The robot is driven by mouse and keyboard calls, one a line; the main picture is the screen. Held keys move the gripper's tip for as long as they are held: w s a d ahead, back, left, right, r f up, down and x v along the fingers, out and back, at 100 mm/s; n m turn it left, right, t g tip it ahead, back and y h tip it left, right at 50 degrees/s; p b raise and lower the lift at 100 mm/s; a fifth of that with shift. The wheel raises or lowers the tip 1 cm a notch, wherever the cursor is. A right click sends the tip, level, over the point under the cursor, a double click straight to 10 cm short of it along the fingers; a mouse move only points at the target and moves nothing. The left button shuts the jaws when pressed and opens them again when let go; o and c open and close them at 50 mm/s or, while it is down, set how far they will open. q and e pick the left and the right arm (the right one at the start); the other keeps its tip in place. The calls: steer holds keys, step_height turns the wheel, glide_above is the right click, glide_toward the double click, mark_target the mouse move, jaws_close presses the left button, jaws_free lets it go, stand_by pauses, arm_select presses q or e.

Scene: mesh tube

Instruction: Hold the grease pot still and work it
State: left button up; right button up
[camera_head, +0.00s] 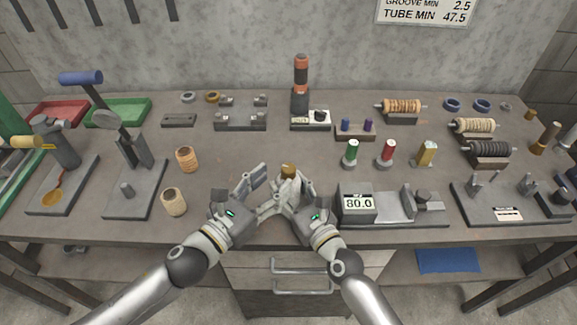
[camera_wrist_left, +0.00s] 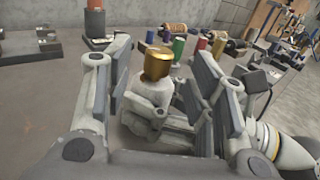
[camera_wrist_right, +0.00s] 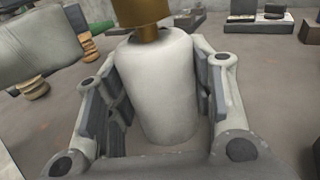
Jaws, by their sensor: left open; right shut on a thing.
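The grease pot has a pale body (camera_wrist_right: 158,85) and a brass cap (camera_wrist_right: 140,14). It stands upright near the table's front edge. In the head view its brass cap (camera_head: 288,170) shows above my right gripper (camera_head: 291,188), whose fingers hide most of the body. My right gripper is shut on the body, one pad on each side. My left gripper (camera_head: 261,192) is open just left of the pot. In the left wrist view the cap (camera_wrist_left: 157,62) appears between its spread fingers. I cannot tell whether the left fingers touch the pot.
A gauge reading 80.0 (camera_head: 358,204) stands close to the right of my right gripper. Two ribbed tan cylinders (camera_head: 186,159) (camera_head: 174,201) stand left of my left gripper. Green (camera_head: 351,154) and red (camera_head: 387,153) spools stand behind the gauge.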

mark_target(283, 172)
arm_select(q)
steer(key=shift+x, duration=3.15)
steer(key=shift+c, duration=0.4)
steer(key=c, duration=1)
